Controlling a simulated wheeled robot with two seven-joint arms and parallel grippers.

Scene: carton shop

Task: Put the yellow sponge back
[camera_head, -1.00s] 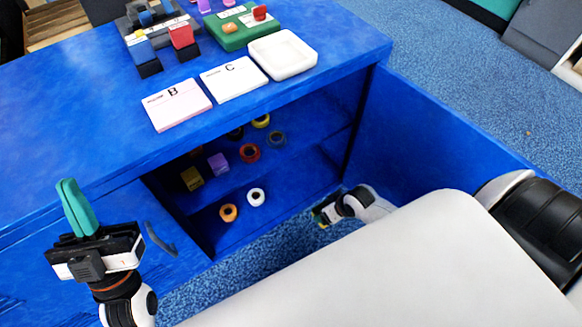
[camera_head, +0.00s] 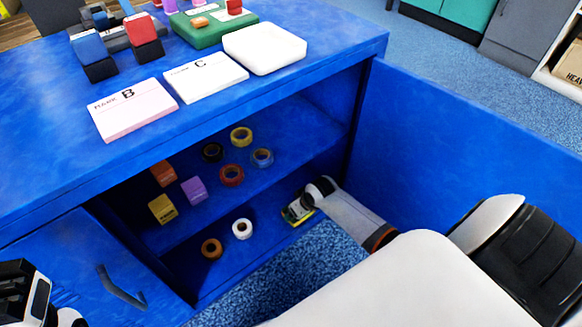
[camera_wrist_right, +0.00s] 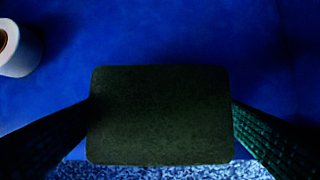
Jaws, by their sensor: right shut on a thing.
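My right gripper (camera_head: 299,209) reaches into the open blue cabinet at the right front of its bottom shelf (camera_head: 262,250). It is shut on the sponge (camera_wrist_right: 160,115), which shows a dark green scouring face between the two fingers in the right wrist view. In the head view a small yellow patch of the sponge (camera_head: 300,212) shows at the fingers. I cannot tell whether it touches the shelf. My left gripper shows only its dark body at the lower left edge; its fingers are out of frame.
A white roll (camera_head: 242,229) and an orange-brown roll (camera_head: 212,248) stand left of the sponge on the bottom shelf. The upper shelf holds several tape rolls and small boxes, including a yellow box (camera_head: 162,208). The open right door (camera_head: 450,140) flanks my right arm.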

